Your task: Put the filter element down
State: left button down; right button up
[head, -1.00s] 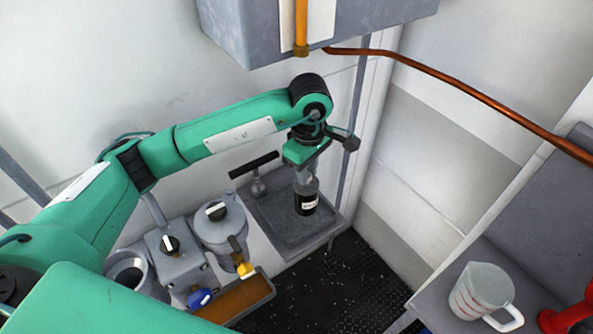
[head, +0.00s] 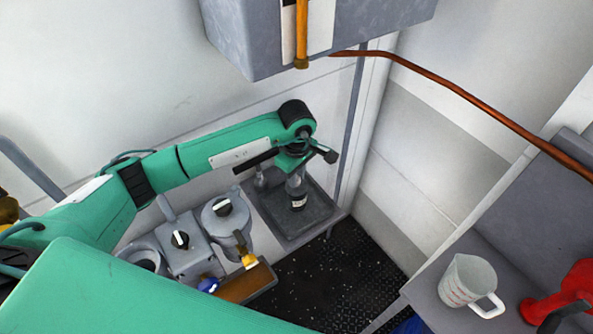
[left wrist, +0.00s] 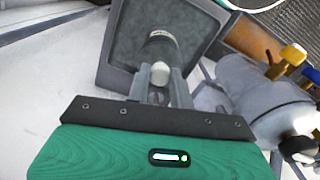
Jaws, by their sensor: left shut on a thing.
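The filter element (head: 298,201) is a small dark upright cylinder with a pale label band and a lighter, narrower top. My left gripper (head: 295,176) is shut on its top from above. It is over the square grey tray (head: 318,222) by the wall. In the left wrist view the filter element (left wrist: 160,48) is between the fingers of the left gripper (left wrist: 160,80), with the tray (left wrist: 200,22) behind it. I cannot tell whether its base touches the tray floor. My right gripper is not in view.
Grey filter housings with knobs (head: 224,210) stand left of the tray, beside a brown trough (head: 246,284). A grey box (head: 300,40) hangs above. A measuring jug (head: 467,280) and a red object (head: 560,295) are on the right counter.

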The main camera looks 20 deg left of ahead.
pick_arm(q)
jog(key=shift+f, duration=0.15)
jog(key=c, duration=1.3)
grip_release()
jog(key=shift+o, duration=0.3)
